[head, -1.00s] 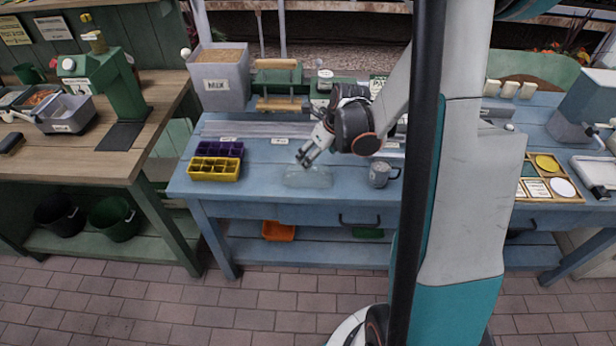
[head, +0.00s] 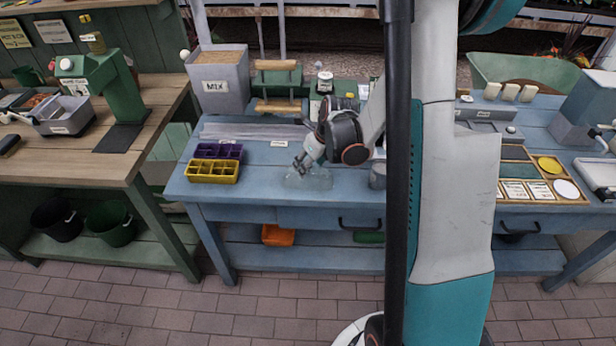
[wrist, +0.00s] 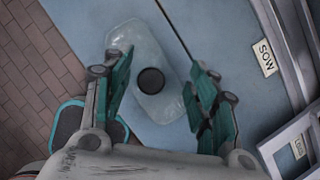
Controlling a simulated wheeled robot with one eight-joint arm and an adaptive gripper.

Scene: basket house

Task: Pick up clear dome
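The clear dome (head: 318,180) is a low, see-through piece lying on the blue table (head: 260,190) near its front edge. In the wrist view the clear dome (wrist: 148,50) is a long rounded shape with a dark round spot (wrist: 151,80) at its middle. My gripper (head: 300,165) is at the dome in the head view, pointing down. In the wrist view my gripper (wrist: 158,80) is open, with one green-padded finger on each side of the dome. I cannot tell whether the fingers touch it.
Yellow (head: 212,172) and purple (head: 217,151) trays stand left of the dome. A grey metal cup (head: 378,176) stands to the right, partly behind my column. A MILK-labelled box (head: 218,88) stands behind.

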